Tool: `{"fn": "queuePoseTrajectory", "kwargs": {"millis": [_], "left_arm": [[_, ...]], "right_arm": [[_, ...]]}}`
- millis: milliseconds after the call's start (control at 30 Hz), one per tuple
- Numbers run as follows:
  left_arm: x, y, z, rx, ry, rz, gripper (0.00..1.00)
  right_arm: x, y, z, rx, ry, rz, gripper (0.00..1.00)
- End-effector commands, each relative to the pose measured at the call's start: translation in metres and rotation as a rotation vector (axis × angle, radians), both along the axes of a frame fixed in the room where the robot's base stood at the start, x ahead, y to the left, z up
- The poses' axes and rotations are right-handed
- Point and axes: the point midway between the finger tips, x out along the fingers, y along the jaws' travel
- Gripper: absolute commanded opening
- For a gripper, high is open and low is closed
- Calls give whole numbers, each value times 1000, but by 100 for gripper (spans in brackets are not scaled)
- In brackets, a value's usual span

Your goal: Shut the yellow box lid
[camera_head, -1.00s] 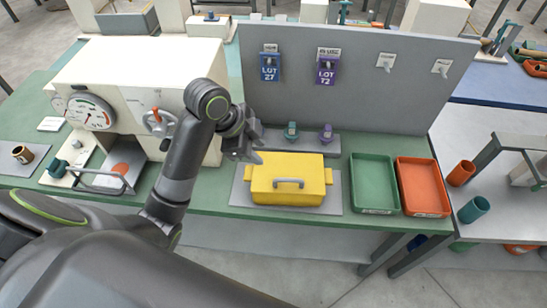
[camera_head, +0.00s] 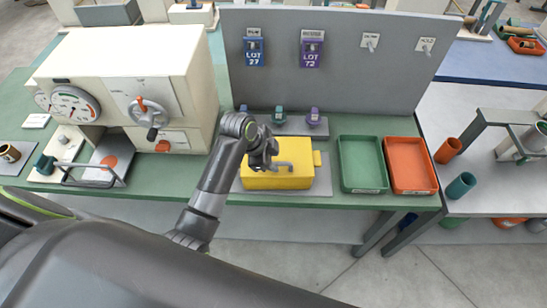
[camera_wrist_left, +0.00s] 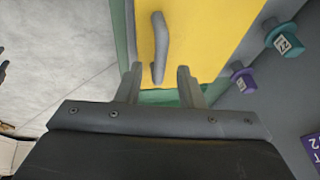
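The yellow box (camera_head: 290,179) sits on a grey plate (camera_head: 322,188) near the bench's front edge. Its lid appears to lie over the top; I cannot tell whether it is fully seated. A grey bar handle (camera_head: 284,165) is on the lid, and it also shows in the left wrist view (camera_wrist_left: 161,45). My left gripper (camera_head: 270,157) is over the left part of the box, beside the handle. In the left wrist view its fingers (camera_wrist_left: 160,72) are apart and empty, with the handle's near end around the gap between the tips. My right gripper is out of view.
A green tray (camera_head: 362,163) and an orange tray (camera_head: 410,165) stand right of the box. A cream machine (camera_head: 130,70) stands left.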

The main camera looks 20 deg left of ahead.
Motion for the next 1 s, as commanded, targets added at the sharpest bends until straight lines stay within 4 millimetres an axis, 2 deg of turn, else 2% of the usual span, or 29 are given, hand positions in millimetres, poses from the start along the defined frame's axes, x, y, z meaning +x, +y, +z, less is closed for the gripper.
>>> {"fn": "queuePoseTrajectory", "kwargs": {"millis": [200,467,667,1000], "left_arm": [[3,-3,-9,0,0,1,34],[3,-3,-10,0,0,0,34],[3,-3,-10,0,0,1,11],[7,-3,-9,-1,6,0,10]], "right_arm": [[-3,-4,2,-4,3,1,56],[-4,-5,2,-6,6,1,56],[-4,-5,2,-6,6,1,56],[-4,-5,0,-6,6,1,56]]}}
